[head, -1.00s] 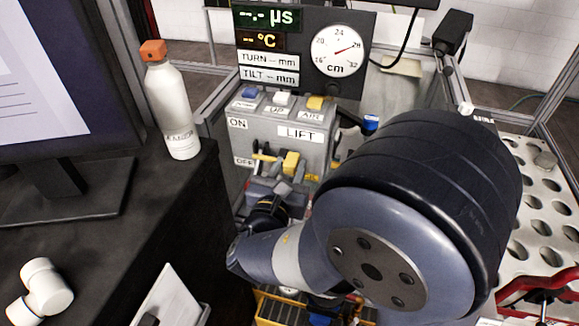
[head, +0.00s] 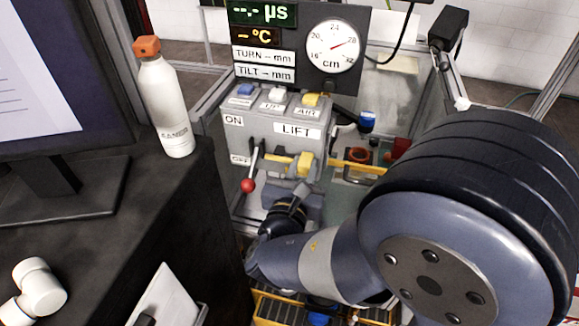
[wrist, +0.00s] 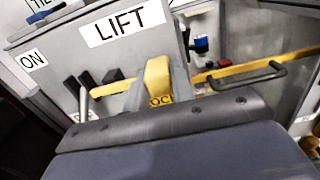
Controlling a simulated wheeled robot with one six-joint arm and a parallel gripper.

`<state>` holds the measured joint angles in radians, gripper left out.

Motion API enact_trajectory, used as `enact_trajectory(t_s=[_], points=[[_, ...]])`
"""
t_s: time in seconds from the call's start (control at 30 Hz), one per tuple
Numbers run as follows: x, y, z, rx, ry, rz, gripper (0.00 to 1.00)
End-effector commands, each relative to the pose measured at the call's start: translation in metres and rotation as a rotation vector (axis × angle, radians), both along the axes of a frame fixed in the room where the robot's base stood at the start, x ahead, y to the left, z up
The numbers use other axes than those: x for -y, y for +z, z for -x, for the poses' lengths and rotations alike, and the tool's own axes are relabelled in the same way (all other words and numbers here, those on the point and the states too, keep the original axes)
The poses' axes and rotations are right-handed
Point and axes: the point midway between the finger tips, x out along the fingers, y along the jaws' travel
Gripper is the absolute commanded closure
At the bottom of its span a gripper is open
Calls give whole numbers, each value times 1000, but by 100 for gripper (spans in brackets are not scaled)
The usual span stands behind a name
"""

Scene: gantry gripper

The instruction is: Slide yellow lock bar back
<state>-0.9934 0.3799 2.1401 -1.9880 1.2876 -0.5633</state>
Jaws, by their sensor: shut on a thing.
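The yellow lock bar (head: 355,167) runs across the front of the grey LIFT box (head: 284,138), its right part sticking out past the box's right side. A yellow block (head: 304,164) stands up on it. My gripper (head: 299,188) is at this block and shut on it, its fingertips largely hidden. In the wrist view, the bar (wrist: 238,78) runs left and right behind the block (wrist: 158,76), above a partly hidden LOCK label. My gripper's body fills the bottom of that view. Left of the block, a lever with a red ball (head: 248,186) hangs down near the OFF label.
A white bottle (head: 167,105) stands on the dark desk (head: 150,215) at the left. A display panel with a gauge (head: 332,47) rises behind the box. A blue-capped fitting (head: 367,121) is right of the box. My arm hides much of the right side.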

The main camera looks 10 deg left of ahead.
Motion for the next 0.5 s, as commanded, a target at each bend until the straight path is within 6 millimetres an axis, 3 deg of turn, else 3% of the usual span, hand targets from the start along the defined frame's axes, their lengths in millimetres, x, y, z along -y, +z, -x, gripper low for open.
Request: enact_trajectory(t_s=[0.37,0.4,0.5], points=[[9,0,1,1,-4,-1,100],[9,0,1,1,-4,-1,74],[9,0,1,1,-4,-2,66]])
